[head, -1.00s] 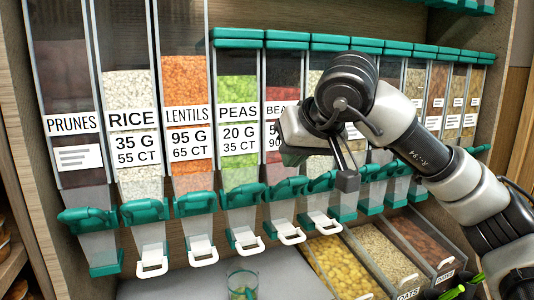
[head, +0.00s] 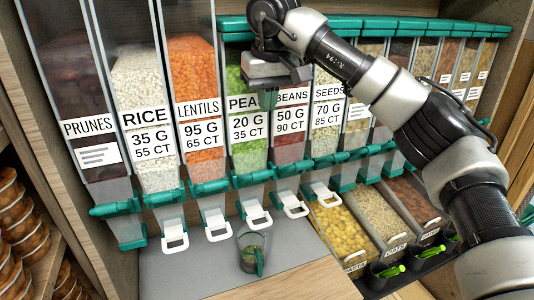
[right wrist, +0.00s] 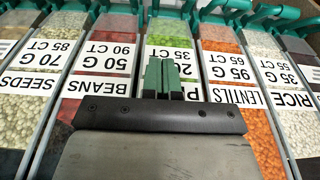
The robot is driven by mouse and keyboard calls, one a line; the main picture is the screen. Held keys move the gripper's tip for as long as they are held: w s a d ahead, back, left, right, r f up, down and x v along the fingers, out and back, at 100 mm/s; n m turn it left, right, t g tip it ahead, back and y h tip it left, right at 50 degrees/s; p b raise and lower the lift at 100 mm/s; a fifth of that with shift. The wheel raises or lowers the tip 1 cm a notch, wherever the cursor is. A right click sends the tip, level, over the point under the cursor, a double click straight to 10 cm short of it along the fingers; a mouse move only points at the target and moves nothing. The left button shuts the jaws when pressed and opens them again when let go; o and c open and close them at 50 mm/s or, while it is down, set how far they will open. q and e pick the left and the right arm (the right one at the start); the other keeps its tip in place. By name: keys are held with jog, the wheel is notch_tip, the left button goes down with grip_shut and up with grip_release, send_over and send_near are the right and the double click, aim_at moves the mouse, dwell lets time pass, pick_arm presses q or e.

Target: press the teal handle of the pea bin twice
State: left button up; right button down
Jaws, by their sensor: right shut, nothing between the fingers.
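The pea bin (head: 247,150) is clear, with green peas and a label partly hidden by my right gripper in the head view. Its teal handle (head: 252,178) sits low on the front, above a white chute flap (head: 256,216). My right gripper (head: 268,98) is shut and empty. It is in front of the upper part of the pea bin, well above the handle. In the right wrist view its shut teal fingertips (right wrist: 162,78) lie over the upside-down pea label, with peas (right wrist: 170,32) beyond. My left gripper is out of view.
A clear cup (head: 252,252) with some green contents stands on the grey counter (head: 195,270) below the bins. Lentil (head: 200,120) and bean (head: 290,148) bins flank the pea bin. Open trays of dry goods (head: 345,232) lie at the lower right.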

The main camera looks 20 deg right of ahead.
jog(key=p, duration=0.2)
send_over(257, 177)
jog(key=w+d, duration=0.3)
jog(key=w, duration=0.1)
notch_tip(257, 177, down, 9)
jog(key=shift+f, duration=0.1)
jog(key=shift+s+f+p, duration=0.2)
jog(key=shift+s+f, duration=0.2)
jog(key=shift+f, duration=0.25)
jog(key=shift+s+f+p, duration=0.25)
jog(key=shift+s+f, duration=0.1)
jog(key=shift+f, duration=0.35)
jog(key=shift+s+f+p, duration=0.2)
jog(key=shift+s+f, duration=0.2)
jog(key=shift+f, duration=0.25)
